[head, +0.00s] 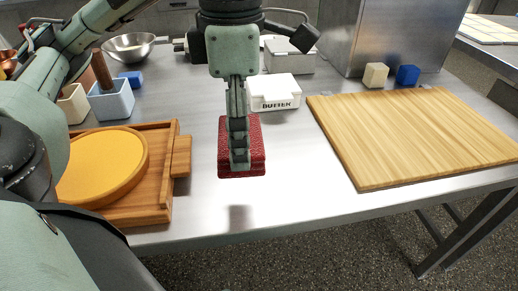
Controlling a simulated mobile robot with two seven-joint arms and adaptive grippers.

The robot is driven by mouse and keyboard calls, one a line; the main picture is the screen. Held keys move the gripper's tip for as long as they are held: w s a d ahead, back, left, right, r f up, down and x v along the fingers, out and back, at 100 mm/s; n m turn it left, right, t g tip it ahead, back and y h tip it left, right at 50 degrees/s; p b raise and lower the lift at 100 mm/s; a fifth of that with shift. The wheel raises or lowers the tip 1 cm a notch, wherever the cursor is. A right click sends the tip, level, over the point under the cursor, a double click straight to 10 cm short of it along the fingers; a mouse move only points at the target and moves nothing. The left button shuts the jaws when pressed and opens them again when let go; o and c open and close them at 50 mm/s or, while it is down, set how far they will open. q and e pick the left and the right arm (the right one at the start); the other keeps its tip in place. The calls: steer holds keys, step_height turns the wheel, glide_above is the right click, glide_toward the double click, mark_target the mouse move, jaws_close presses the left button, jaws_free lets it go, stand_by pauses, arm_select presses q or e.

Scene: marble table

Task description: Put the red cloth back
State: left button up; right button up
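The red cloth (257,158) is a dark red, textured, folded rectangle in the middle of the head view, over the steel table. My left gripper (239,163) points down, with its fingers in front of or over the cloth and covering its middle. I see the fingers edge-on, so the gap between them is hidden. I cannot tell whether they grip the cloth or whether it touches the table. My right gripper is not in view.
A wooden tray with a yellow round board (103,165) stands left of the cloth. A white butter box (274,92) is behind it. A wooden cutting board (420,135) lies to the right. A blue holder (112,102) and a metal bowl (130,45) stand back left. The front table strip is clear.

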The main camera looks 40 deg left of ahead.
mark_target(260, 129)
arm_select(q)
steer(key=shift+s+a, duration=0.1)
steer(key=shift+a, duration=0.05)
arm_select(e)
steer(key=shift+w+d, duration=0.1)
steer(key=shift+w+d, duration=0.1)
arm_select(q)
steer(key=w+f, duration=0.1)
steer(key=w, duration=0.1)
steer(key=w+f, duration=0.1)
steer(key=w, duration=0.1)
steer(key=w+a+f+b, duration=0.1)
steer(key=w+f, duration=0.1)
steer(key=shift+w, duration=0.15)
steer(key=w+f, duration=0.2)
steer(key=w, duration=0.1)
steer(key=w+a, duration=0.1)
steer(key=w, duration=0.1)
steer(key=shift+f, duration=0.4)
steer(key=shift+w+f, duration=0.15)
steer(key=shift+f, duration=0.05)
step_height(260, 129, down, 3)
steer(key=shift+f, duration=0.25)
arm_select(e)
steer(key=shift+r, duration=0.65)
